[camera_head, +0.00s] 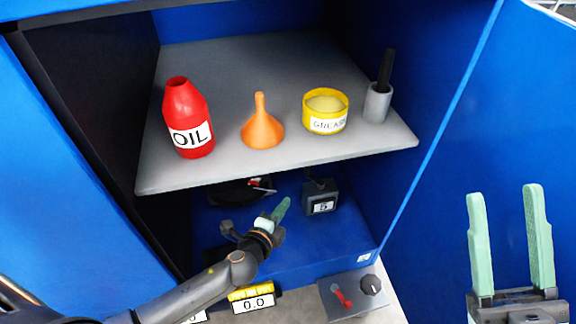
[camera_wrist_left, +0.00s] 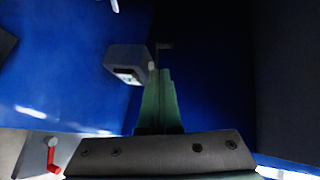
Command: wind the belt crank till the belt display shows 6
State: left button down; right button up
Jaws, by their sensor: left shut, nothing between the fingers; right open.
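A dark grey box with a small display (camera_head: 321,207) stands on the blue cabinet floor under the shelf; the display seems to read 5. I take this as the belt display, though no belt label is legible. It shows again in the left wrist view (camera_wrist_left: 128,72). A thin dark crank-like part (camera_wrist_left: 164,47) shows just beyond the fingertips there, partly hidden by them. My left gripper (camera_head: 284,205) is shut and empty, left of the box in the head view; its green fingers (camera_wrist_left: 160,75) overlap the box's right edge in the wrist view. My right gripper (camera_head: 510,205) is open and empty at the right.
Above, a grey shelf (camera_head: 225,80) holds a red oil bottle (camera_head: 188,115), orange funnel (camera_head: 262,125), yellow grease tub (camera_head: 326,110) and grey cup (camera_head: 377,102). In front are a yellow unit reading 0.0 (camera_head: 256,302) and a panel with a red lever (camera_head: 342,294) and knob (camera_head: 371,284).

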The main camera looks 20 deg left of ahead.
pick_arm(q)
jog(key=b, duration=0.5)
send_near(306, 171)
jog(key=x, duration=0.4)
jog(key=shift+w+f, duration=0.25)
jog(key=shift+f, duration=0.2)
jog(key=shift+w, duration=0.9)
